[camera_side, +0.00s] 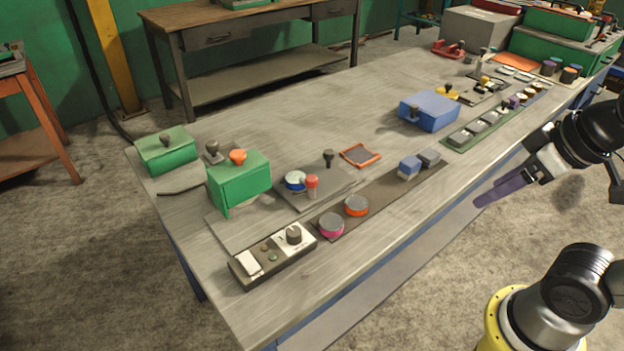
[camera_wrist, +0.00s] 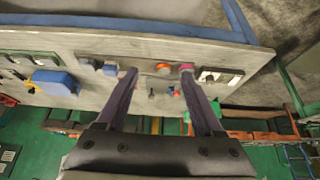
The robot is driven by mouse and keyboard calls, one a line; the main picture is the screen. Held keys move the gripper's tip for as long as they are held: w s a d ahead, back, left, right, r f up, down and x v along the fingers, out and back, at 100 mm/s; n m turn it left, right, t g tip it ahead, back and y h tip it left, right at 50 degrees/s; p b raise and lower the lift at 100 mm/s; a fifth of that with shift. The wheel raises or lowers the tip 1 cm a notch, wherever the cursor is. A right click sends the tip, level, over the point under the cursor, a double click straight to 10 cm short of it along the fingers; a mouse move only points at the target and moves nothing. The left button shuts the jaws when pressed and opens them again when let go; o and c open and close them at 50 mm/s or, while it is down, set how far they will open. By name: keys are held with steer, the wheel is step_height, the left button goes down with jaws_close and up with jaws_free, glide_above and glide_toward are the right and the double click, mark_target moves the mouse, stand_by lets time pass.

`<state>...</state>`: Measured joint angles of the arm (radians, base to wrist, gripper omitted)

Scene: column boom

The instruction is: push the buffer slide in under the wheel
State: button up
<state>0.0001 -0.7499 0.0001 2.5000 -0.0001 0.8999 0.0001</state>
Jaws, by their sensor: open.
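My gripper (camera_side: 484,200) hangs in the air off the bench's right edge in the side view, its purple fingers pointing left. The wrist view shows my gripper (camera_wrist: 158,73) with fingers wide apart and nothing between them. I cannot tell for sure which parts are the buffer slide and the wheel. A dark plate (camera_side: 322,192) on the bench carries a round blue-and-white piece (camera_side: 296,181), a red-topped piece (camera_side: 311,183) and a black knob (camera_side: 328,156). A green box with an orange knob (camera_side: 238,180) stands left of it. My gripper is well apart from all of these.
A dark strip holds a pink tin (camera_side: 331,225), an orange tin (camera_side: 357,206) and small blue and grey blocks (camera_side: 410,167). A switch box (camera_side: 272,256) sits near the front edge. A blue block (camera_side: 430,111) stands farther back. Bare wood (camera_side: 290,95) lies behind the plate.

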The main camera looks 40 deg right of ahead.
stand_by(0.4)
steer(key=w+r+m, duration=0.1)
steer(key=w+r, duration=0.5)
steer(key=r, duration=0.5)
steer(key=w+r+g, duration=0.1)
steer(key=w+r, duration=0.3)
steer(key=w, duration=0.2)
steer(key=m+g, duration=0.2)
steer(key=g, duration=0.3)
glide_above(329, 151)
step_height(329, 151, down, 17)
step_height(329, 151, down, 14)
steer(key=shift+w+r, duration=0.1)
steer(key=shift+c, duration=0.3)
